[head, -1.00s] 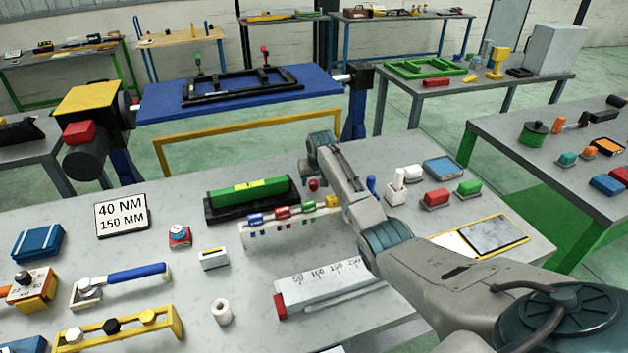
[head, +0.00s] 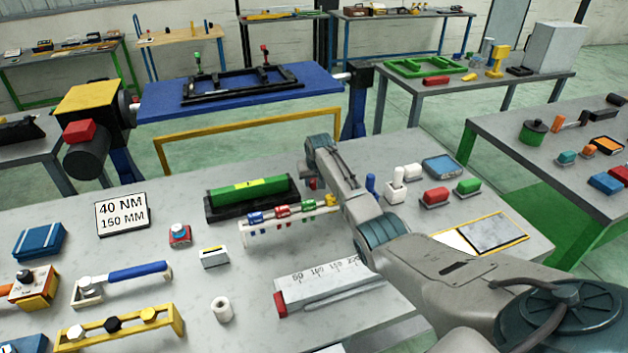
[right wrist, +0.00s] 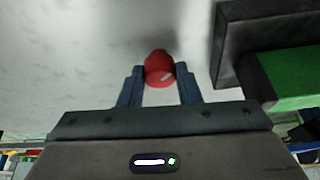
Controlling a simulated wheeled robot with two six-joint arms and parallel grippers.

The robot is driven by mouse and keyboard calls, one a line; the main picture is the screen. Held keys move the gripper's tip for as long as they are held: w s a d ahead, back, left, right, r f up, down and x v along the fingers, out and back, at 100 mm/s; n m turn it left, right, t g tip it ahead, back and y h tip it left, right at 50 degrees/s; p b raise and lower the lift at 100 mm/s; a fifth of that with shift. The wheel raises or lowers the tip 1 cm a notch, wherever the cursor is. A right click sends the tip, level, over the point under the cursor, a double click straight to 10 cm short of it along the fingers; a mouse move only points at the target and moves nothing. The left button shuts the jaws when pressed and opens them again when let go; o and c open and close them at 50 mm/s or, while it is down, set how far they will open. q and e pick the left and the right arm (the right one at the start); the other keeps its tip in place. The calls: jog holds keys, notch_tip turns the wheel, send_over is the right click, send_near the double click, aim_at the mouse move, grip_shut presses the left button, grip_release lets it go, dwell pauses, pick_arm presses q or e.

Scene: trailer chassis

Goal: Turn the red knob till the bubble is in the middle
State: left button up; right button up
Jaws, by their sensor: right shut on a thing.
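The red knob (right wrist: 159,66) sits between the two fingers of my right gripper (right wrist: 159,72) in the right wrist view. The gripper is shut on it, and a small pale mark shows on the knob. In the head view only a bit of the knob (head: 313,183) shows beside my right arm. The green level (head: 228,196) lies on a black base (head: 222,213) to the left of the knob. Its yellow vial (head: 247,184) faces up, but the bubble is too small to place. The green level (right wrist: 290,80) also shows in the right wrist view. My left gripper is out of view.
A rack with coloured clips (head: 285,228) stands in front of the level. A white ruled block (head: 325,285) lies nearer, below my right arm. A sign reading 40 NM, 150 MM (head: 122,214) stands left. Red and green blocks (head: 468,187) lie to the right.

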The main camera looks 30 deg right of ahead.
jog(key=shift+a+r+m+h+p, duration=0.15)
jog(key=shift+m+h+p, duration=0.2)
jog(key=shift+m, duration=0.55)
jog(key=shift+m+g+h, duration=0.4)
jog(key=shift+m+h, duration=0.05)
jog(key=shift+m, duration=0.95)
jog(key=o, duration=1)
jog(key=shift+c, duration=0.2)
jog(key=b+v, duration=0.2)
jog(key=v, duration=0.8)
jog(key=shift+r, duration=0.35)
